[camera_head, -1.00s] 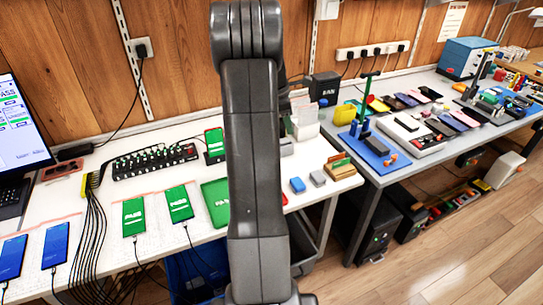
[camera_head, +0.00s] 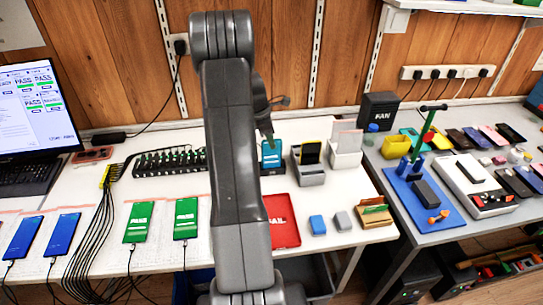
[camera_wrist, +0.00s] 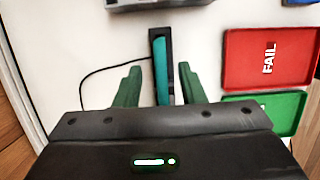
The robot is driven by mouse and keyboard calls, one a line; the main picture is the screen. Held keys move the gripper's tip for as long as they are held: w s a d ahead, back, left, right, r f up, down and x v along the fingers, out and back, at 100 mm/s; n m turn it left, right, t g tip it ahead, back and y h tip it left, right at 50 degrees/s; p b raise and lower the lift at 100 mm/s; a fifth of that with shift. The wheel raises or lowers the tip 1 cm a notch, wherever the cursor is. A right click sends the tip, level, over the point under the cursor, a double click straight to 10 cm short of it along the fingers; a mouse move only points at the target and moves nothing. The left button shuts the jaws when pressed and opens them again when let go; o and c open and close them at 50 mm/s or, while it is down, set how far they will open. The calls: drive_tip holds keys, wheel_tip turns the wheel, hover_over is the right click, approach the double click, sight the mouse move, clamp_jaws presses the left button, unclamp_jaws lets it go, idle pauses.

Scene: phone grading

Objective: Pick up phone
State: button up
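A phone with a teal screen (camera_head: 271,153) stands upright in a dark stand right of my arm in the head view. In the wrist view the phone (camera_wrist: 161,72) shows edge-on between the two green fingers. My gripper (camera_wrist: 160,86) is open, with a finger on either side of the phone and gaps to both. In the head view my gripper (camera_head: 265,128) is partly hidden by my arm, just above the phone. Two phones with green PASS screens (camera_head: 139,222) (camera_head: 186,218) and two with blue screens (camera_head: 24,238) (camera_head: 62,234) lie at the left, cables attached.
A red FAIL tray (camera_head: 283,222) lies right of my arm; a green tray (camera_wrist: 284,104) shows beside it in the wrist view. A grey holder (camera_head: 308,176) stands right of the phone. A cable runs near the stand. A second table (camera_head: 450,206) holds several devices.

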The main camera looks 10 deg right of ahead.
sight(272, 156)
drive_tip(key=x, duration=0.4)
drive_tip(key=shift+s+f+p, duration=0.1)
drive_tip(key=shift+f+p, duration=0.1)
drive_tip(key=shift+p, duration=0.15)
drive_tip(key=shift+c, duration=0.5)
clamp_jaws()
drive_tip(key=shift+r, duration=0.1)
